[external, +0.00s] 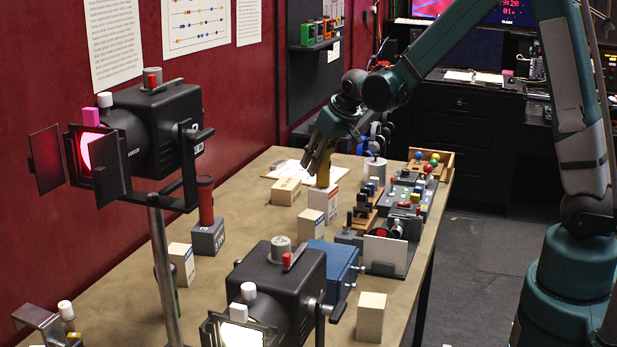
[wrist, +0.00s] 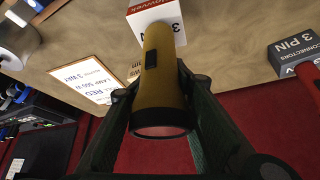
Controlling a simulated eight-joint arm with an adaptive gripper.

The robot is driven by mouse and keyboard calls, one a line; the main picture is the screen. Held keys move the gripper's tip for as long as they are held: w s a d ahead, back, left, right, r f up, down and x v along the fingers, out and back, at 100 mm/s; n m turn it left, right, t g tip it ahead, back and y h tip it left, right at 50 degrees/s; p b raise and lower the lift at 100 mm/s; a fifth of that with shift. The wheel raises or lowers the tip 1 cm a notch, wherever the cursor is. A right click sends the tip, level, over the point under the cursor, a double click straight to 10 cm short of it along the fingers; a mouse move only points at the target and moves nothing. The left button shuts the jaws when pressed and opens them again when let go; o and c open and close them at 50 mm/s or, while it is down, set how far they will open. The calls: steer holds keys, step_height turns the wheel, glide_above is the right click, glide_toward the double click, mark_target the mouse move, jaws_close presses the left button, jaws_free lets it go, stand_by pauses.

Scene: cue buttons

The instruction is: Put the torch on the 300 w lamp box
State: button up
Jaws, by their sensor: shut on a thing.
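My gripper (external: 318,157) is shut on the yellow torch (external: 323,170), which is upright. The torch also shows in the wrist view (wrist: 162,85), between the two fingers (wrist: 162,110), its dark end nearest the camera. Below the torch stands a white box (external: 322,203) with red and blue markings. In the wrist view the torch's far end overlaps this white and red box (wrist: 146,24). I cannot tell whether the torch touches the box top. No wattage is readable on it. A second pale box (external: 286,191) stands just to its left.
A dark 3 pin connectors box (external: 207,236) with a red cylinder on it stands left. Other pale boxes (external: 181,263) (external: 370,317) stand nearer. Two black stage lamps (external: 160,125) (external: 280,290) crowd the front. A control panel (external: 405,195) lies right of the torch.

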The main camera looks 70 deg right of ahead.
steer(key=shift+f, duration=0.3)
steer(key=o, duration=1.1)
steer(key=shift+c, duration=0.2)
steer(key=shift+r, duration=0.25)
steer(key=v, duration=1.2)
steer(key=shift+p, duration=0.35)
